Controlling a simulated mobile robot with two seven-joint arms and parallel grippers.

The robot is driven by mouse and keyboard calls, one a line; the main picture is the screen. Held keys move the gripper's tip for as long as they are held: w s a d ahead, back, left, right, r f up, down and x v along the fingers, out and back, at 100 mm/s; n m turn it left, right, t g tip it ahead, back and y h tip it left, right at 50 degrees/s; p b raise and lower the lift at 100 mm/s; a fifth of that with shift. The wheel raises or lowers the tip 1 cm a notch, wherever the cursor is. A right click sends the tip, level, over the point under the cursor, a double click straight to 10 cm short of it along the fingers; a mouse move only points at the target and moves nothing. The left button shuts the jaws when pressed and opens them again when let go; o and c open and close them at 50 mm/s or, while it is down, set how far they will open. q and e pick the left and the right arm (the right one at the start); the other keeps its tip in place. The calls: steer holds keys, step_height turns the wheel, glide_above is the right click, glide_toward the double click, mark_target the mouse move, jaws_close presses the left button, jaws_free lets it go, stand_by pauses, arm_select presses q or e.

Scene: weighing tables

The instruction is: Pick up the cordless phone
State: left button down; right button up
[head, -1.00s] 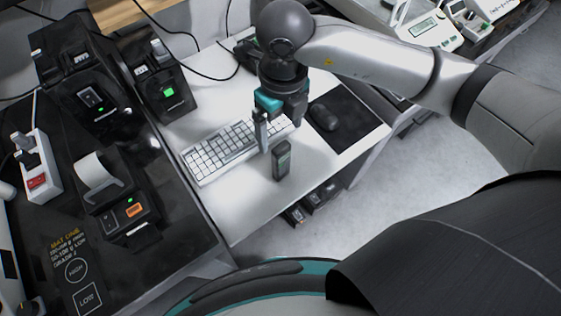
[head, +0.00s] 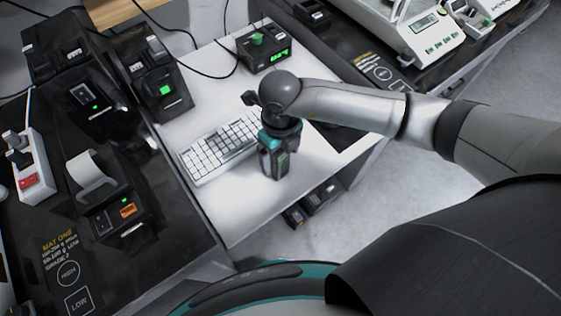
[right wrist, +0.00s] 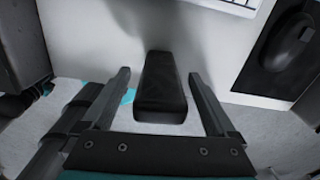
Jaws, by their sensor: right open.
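The cordless phone (head: 282,165) is dark and stands upright on the white desk, near its front edge. My right gripper (head: 271,162) is right over it in the head view, pointing down and partly hiding it. In the right wrist view the phone (right wrist: 160,88) shows as a black block between the two open fingers of the gripper (right wrist: 158,76). A gap shows on each side, so neither finger appears to touch it. My left gripper is not in view.
A white keyboard (head: 218,147) lies left of the phone. A dark mouse (right wrist: 288,46) on its mat is to the right in the wrist view. A black device with a green display (head: 265,52) stands at the back. Black weighing tables flank the desk.

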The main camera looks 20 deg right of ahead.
steer(key=shift+f, duration=0.95)
steer(key=shift+c, duration=0.2)
jaws_close()
